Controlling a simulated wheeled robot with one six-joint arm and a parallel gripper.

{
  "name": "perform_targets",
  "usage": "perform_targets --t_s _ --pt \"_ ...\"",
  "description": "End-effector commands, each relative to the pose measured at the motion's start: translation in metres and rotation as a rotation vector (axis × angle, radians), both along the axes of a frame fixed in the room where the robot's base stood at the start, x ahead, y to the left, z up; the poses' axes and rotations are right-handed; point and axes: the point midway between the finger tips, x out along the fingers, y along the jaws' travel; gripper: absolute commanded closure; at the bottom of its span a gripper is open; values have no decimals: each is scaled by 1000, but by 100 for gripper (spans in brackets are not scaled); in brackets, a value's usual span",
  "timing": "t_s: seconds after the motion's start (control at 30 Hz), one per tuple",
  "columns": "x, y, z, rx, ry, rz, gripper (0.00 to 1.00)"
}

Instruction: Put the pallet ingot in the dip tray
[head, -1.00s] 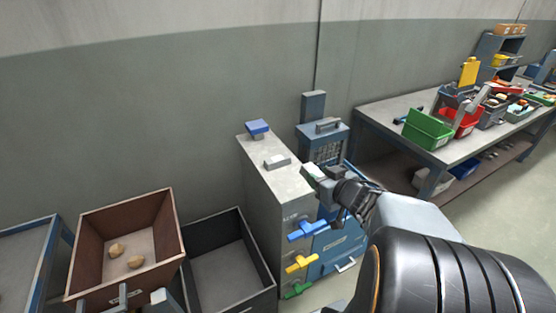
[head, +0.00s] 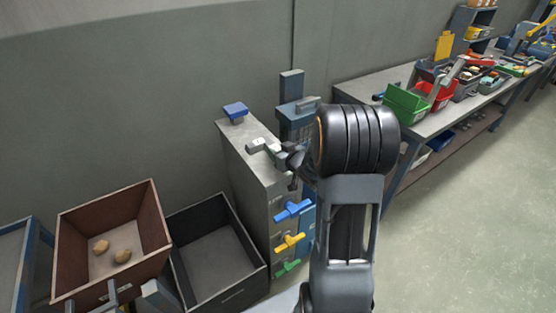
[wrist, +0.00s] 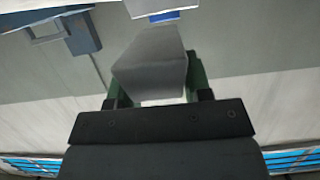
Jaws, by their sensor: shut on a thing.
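A light grey ingot (head: 257,145) is at the top of the grey cabinet (head: 252,165). My gripper (head: 268,148) is shut on it. In the wrist view the grey block (wrist: 150,65) sits between the green fingers of my gripper (wrist: 155,88), with its far end sticking out. I cannot tell whether it touches the cabinet top or hangs just above it. An empty dark open tray (head: 215,250) stands left of the cabinet. No readable label shows which container is the dip tray.
A blue-topped block (head: 235,111) sits on the cabinet's back end. Blue, yellow and green handles (head: 292,210) stick out of its front. A brown bin (head: 120,205) with two lumps stands at the left. A workbench (head: 360,92) with several bins is at the right.

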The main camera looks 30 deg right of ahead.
Motion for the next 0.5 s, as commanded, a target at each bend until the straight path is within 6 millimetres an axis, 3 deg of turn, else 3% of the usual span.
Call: perform_targets --t_s 0.2,0.5 --pt "10 1 -12 2 0 2 92" --pt "8 0 -38 0 -2 0 92"
